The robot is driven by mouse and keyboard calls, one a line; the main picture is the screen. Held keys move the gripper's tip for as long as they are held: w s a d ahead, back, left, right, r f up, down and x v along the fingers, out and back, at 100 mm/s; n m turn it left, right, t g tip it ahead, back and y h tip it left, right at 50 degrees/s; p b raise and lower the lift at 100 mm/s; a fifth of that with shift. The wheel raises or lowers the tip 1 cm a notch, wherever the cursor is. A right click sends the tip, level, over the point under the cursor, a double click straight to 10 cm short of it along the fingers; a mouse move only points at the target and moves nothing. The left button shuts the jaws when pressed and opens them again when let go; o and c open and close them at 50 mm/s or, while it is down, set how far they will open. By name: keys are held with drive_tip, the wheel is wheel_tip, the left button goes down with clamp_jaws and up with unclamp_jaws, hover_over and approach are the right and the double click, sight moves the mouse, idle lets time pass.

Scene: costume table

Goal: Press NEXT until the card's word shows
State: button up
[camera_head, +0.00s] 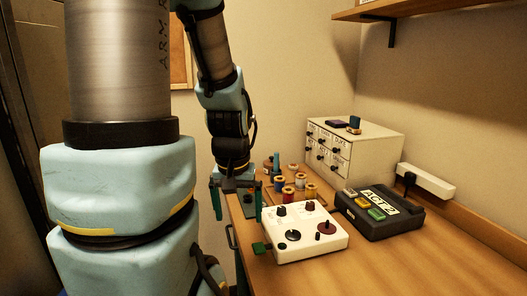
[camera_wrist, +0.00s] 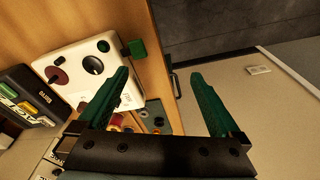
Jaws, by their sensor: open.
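A black device (camera_head: 379,216) sits on the table, right of the white control box. Its light display (camera_head: 377,193) reads "ACT 2". Below the display are a yellow button (camera_head: 361,203) and a green button (camera_head: 376,214); their labels are too small to read, so I cannot tell which is NEXT. The device also shows at the left edge of the wrist view (camera_wrist: 44,119). I cannot make out a word card. My gripper (camera_head: 236,208) is open and empty near the table's left edge, left of the white box and well apart from the black device. Its green fingers show in the wrist view (camera_wrist: 160,82).
A white box (camera_head: 309,246) with knobs and a green side piece lies between my gripper and the device. Several thread spools (camera_head: 289,190) stand behind it. A white drawer cabinet (camera_head: 372,144) and a power strip (camera_head: 427,181) are at the back. The front right tabletop (camera_head: 420,260) is clear.

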drive_tip(key=shift+s+a+f, duration=0.3)
drive_tip(key=shift+s+a, duration=0.25)
drive_tip(key=shift+s, duration=0.15)
clamp_jaws()
idle(0.3)
idle(0.8)
